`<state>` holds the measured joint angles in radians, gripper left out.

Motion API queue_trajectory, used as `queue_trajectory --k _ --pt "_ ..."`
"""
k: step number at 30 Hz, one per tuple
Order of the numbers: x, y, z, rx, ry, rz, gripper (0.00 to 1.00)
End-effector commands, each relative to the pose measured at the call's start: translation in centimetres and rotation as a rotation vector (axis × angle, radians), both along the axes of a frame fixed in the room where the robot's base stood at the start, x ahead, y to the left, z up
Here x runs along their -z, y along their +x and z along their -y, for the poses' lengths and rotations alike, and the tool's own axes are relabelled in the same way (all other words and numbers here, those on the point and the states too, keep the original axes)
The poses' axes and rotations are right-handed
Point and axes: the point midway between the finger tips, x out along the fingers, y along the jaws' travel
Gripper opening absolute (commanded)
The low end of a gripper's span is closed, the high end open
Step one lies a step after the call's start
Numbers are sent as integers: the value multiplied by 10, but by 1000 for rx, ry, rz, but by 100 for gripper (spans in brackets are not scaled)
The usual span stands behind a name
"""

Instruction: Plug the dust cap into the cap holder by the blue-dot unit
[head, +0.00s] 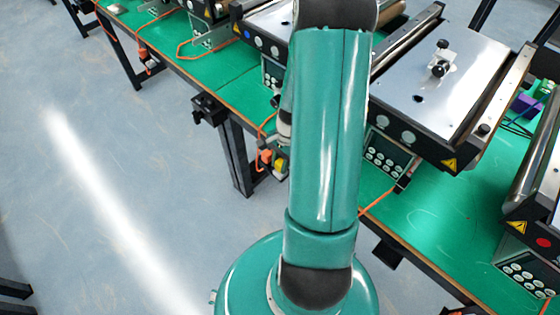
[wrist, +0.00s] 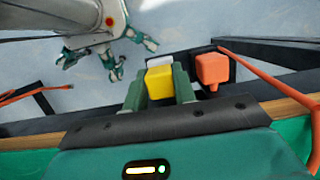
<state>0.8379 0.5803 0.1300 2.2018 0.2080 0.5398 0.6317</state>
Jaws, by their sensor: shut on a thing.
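The yellow dust cap (wrist: 160,84) is between the two green fingers of my gripper (wrist: 160,90) in the wrist view. The gripper is shut on it, at the front edge of the green table. A pale grey piece shows just beyond the cap; I cannot tell whether they touch. In the head view a bit of yellow (head: 280,169) shows beside my arm, which hides most of the gripper. The blue-dot unit (head: 247,33) is the conveyor at the upper left of my arm. I cannot make out its cap holder.
An orange plug (wrist: 212,69) with an orange cable sits in a black mount right of the cap. Another conveyor (head: 430,80) stands right of my arm, and a red-dot unit (head: 543,242) is at the far right. Table legs stand below the edge. The floor at left is clear.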

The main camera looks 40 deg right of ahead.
Motion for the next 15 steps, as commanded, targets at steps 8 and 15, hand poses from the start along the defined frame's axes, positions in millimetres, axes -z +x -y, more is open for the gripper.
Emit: queue_trajectory --k 8,15 --pt "1 0 0 0 -1 0 4" --pt "-7 0 0 -1 -1 0 4"
